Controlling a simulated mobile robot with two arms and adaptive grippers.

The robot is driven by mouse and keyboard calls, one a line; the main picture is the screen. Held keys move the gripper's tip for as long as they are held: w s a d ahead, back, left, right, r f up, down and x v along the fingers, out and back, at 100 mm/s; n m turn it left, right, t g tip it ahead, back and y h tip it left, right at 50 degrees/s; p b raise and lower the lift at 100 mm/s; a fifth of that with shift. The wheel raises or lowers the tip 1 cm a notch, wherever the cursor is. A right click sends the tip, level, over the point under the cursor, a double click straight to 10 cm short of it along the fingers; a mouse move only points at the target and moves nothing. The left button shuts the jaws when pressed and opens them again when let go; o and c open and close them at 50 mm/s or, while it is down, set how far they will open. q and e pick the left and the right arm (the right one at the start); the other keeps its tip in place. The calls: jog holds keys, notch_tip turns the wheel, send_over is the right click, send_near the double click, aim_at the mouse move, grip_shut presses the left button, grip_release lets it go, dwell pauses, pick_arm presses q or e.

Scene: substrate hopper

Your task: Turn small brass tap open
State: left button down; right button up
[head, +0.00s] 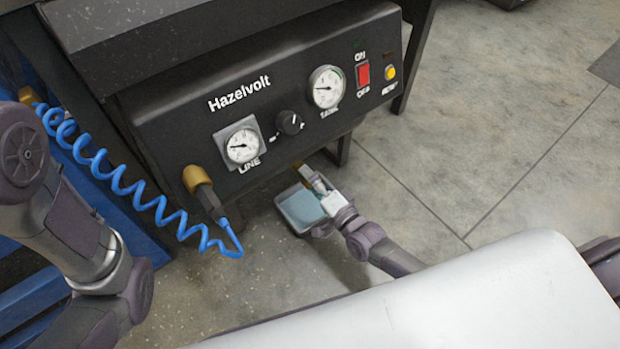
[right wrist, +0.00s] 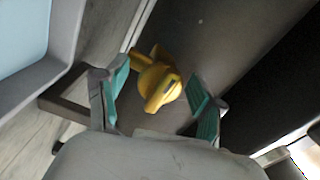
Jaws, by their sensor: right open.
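The small brass tap (right wrist: 157,84) shows yellow in the right wrist view, with a short lever pointing toward the lower part of the picture. It sits between the two green-padded fingers of my right gripper (right wrist: 159,82), with a gap on each side. The gripper is open and holds nothing. In the head view a small part of the tap (head: 297,165) shows under the lower edge of the black panel, with my right gripper (head: 313,180) just in front of it. My left arm is at the left of the head view, but its gripper is not visible.
A grey-rimmed tray (head: 281,204) with a light blue inside is on the floor below the tap. The black Hazelvolt panel (head: 190,105) carries gauges, a knob and a red switch. A coiled blue hose (head: 130,188) hangs at the left. Open floor lies to the right.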

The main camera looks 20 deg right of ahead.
jog(key=v, duration=1.2)
jog(key=shift+r, duration=0.1)
